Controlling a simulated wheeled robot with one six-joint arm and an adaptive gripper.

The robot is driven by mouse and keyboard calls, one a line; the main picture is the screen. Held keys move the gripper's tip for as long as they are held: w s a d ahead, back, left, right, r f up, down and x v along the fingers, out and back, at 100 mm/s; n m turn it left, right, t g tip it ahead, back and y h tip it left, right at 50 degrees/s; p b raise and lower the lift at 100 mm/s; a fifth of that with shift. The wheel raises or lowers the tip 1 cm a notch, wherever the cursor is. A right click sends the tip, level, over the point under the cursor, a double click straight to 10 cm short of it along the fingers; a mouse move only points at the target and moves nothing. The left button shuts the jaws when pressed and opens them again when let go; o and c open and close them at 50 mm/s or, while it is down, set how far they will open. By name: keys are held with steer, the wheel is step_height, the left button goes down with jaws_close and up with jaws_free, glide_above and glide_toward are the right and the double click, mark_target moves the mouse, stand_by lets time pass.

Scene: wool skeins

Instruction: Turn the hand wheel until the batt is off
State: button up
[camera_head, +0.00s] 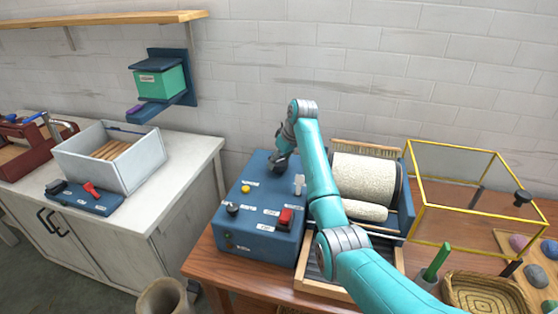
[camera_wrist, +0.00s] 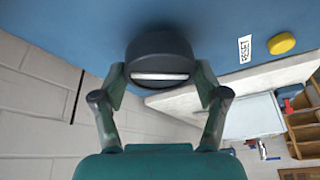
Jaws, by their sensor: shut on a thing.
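The cream batt (camera_head: 365,180) covers the large drum of the carder, behind my arm on the wooden table. A smaller cream roller (camera_head: 364,211) lies in front of it. My gripper (camera_head: 280,158) is at the back of the blue control box (camera_head: 256,201). In the wrist view my gripper (camera_wrist: 160,82) is shut on a round black knob (camera_wrist: 158,47) with a white line across its face, one finger on each side. No hand wheel is clearly recognisable; my arm hides part of the carder's left side.
The box top carries a yellow button (camera_head: 246,189), a red switch (camera_head: 285,216), a black knob (camera_head: 232,209) and a white lever (camera_head: 299,184). A yellow-framed clear case (camera_head: 462,188) stands right of the carder. A basket (camera_head: 486,294) and a green peg (camera_head: 437,262) are at front right.

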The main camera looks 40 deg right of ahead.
steer(key=shift+d+n+g+y, duration=0.15)
steer(key=shift+n+y, duration=0.25)
steer(key=shift+n, duration=0.65)
steer(key=shift+a+n+g+y, duration=0.15)
steer(key=shift+n+y, duration=0.25)
steer(key=shift+n, duration=0.65)
steer(key=shift+d, duration=0.1)
steer(key=o, duration=1.2)
steer(key=v, duration=1.2)
steer(key=shift+w, duration=0.1)
